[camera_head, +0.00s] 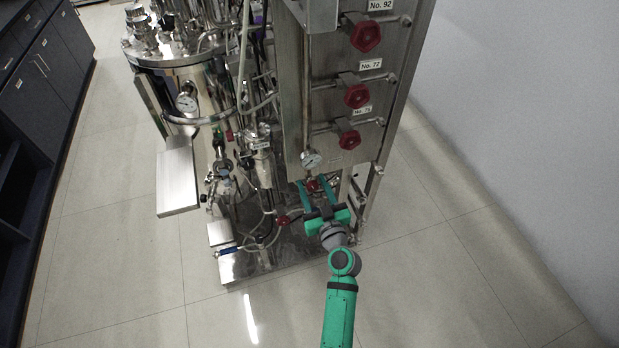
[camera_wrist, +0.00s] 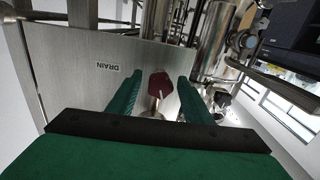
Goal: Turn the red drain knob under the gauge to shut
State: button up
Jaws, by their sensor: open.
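The red drain knob (camera_head: 313,186) sits below the round gauge (camera_head: 311,159) at the lower edge of the steel panel. In the wrist view the knob (camera_wrist: 160,85) shows as dark red on a metal stem, beside a label reading "DRAIN" (camera_wrist: 108,66). My gripper (camera_head: 316,184) is green and open. Its two fingers stand on either side of the knob, and the wrist view shows the knob between the fingers (camera_wrist: 160,94). I cannot tell whether either finger touches it.
Several larger red knobs, such as the one labelled No. 92 (camera_head: 365,34), are on the panel (camera_head: 330,90) above. A steel vessel (camera_head: 205,100) with pipes stands to the left. Another small red knob (camera_head: 282,220) is low on the left. Open floor (camera_head: 450,270) lies to the right.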

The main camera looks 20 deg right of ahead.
aim_at(310, 178)
jog(key=shift+w, duration=1.6)
jog(key=c, duration=1.1)
